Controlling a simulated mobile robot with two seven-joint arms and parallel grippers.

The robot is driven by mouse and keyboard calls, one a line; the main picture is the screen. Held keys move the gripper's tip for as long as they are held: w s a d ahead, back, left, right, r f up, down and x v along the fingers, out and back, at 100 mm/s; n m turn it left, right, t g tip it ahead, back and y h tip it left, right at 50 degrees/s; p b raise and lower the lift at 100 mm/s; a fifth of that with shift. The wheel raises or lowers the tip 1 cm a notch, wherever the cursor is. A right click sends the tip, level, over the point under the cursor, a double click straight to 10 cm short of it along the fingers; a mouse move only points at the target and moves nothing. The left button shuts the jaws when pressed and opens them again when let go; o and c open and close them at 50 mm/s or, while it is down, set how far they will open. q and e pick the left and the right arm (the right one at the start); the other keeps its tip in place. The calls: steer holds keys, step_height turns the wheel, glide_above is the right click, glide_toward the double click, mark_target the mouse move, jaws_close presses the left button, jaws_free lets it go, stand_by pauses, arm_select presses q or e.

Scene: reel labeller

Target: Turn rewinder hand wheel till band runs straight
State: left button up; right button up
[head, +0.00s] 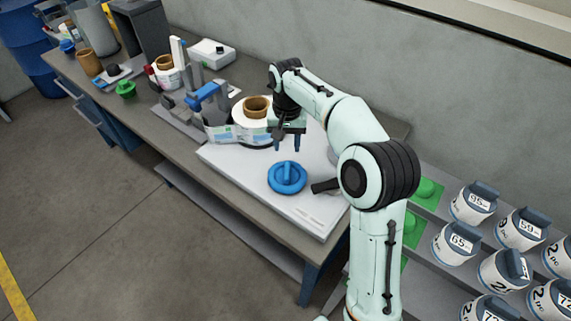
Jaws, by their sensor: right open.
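The blue hand wheel (287,177) lies flat on top of the pale rewinder base (250,170), near its right part. A label band (222,133) runs from the labelling unit on the left to a reel (251,123) with a brown core on the rewinder. My right gripper (287,146) is open, fingers pointing down, just behind and above the hand wheel and beside the reel. It is apart from the wheel. Whether the band runs straight is too small to tell. My left gripper is not in view.
A labelling unit with a blue part (205,95) stands left of the rewinder. A green knob-like item (125,89) and a white box (212,52) are on the workbench (185,138). Several labelled white tubs (473,203) fill a rack at the right. A grey wall closes the back.

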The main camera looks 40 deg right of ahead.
mark_target(287, 170)
step_height(287, 170, down, 11)
steer(key=shift+s+r+b, duration=0.1)
steer(key=shift+r+b, duration=0.05)
steer(key=shift+b, duration=0.55)
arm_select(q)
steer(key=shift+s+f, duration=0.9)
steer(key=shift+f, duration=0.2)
arm_select(e)
jaws_close()
